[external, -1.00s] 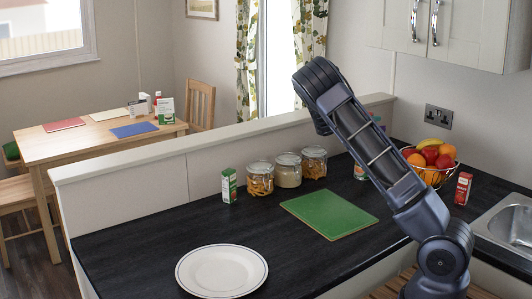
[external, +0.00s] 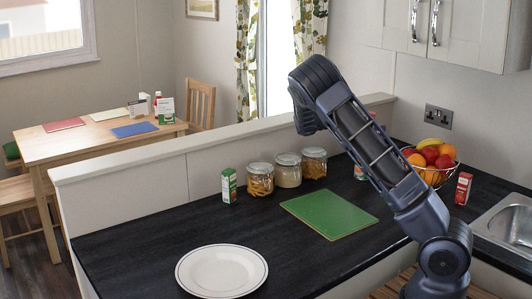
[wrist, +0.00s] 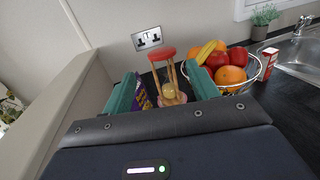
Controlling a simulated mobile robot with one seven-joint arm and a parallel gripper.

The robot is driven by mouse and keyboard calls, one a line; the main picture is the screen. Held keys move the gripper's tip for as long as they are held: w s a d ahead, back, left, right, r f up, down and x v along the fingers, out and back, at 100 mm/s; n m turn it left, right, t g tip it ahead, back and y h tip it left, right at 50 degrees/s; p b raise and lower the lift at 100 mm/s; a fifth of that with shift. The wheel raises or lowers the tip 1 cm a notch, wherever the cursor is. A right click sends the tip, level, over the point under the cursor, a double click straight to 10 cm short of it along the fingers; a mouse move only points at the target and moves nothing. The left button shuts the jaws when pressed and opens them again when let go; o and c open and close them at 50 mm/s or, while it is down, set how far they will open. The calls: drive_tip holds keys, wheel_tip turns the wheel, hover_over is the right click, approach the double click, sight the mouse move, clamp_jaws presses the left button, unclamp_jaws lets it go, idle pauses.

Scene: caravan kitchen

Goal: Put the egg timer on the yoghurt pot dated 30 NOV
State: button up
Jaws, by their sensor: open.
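The egg timer (wrist: 167,78) shows in the wrist view, with a red top, wooden posts and a pale glass bulb. It stands upright ahead of my gripper (wrist: 161,74), seen in the gap between the two teal fingers. The fingers are apart and no contact with the timer is visible; its exact depth between them is hard to tell. In the external view my arm hides the timer, and the gripper itself does not show clearly. No yoghurt pot with a readable date is visible in either view.
A wire fruit bowl (wrist: 253,72) stands right of the timer, and a purple packet (wrist: 141,98) is behind the left finger. The low wall (wrist: 62,98) runs along the left. Jars (external: 288,170), a green board (external: 329,213) and a white plate (external: 221,271) are on the counter.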

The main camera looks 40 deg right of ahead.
drive_tip(key=s+a+r+m+t+y, duration=0.2)
drive_tip(key=s+a+m+t+y, duration=0.2)
drive_tip(key=s+a, duration=1.2)
drive_tip(key=s+a+r+m+t+y, duration=0.3)
drive_tip(key=s+a+m+t+y, duration=0.2)
drive_tip(key=s+a+m+y, duration=0.6)
drive_tip(key=s+a+y, duration=0.1)
drive_tip(key=s+a, duration=0.2)
drive_tip(key=s, duration=0.4)
drive_tip(key=s+a+y, duration=0.1)
drive_tip(key=s+a, duration=0.2)
drive_tip(key=s, duration=0.4)
drive_tip(key=shift+a+r, duration=0.15)
drive_tip(key=shift+r, duration=0.05)
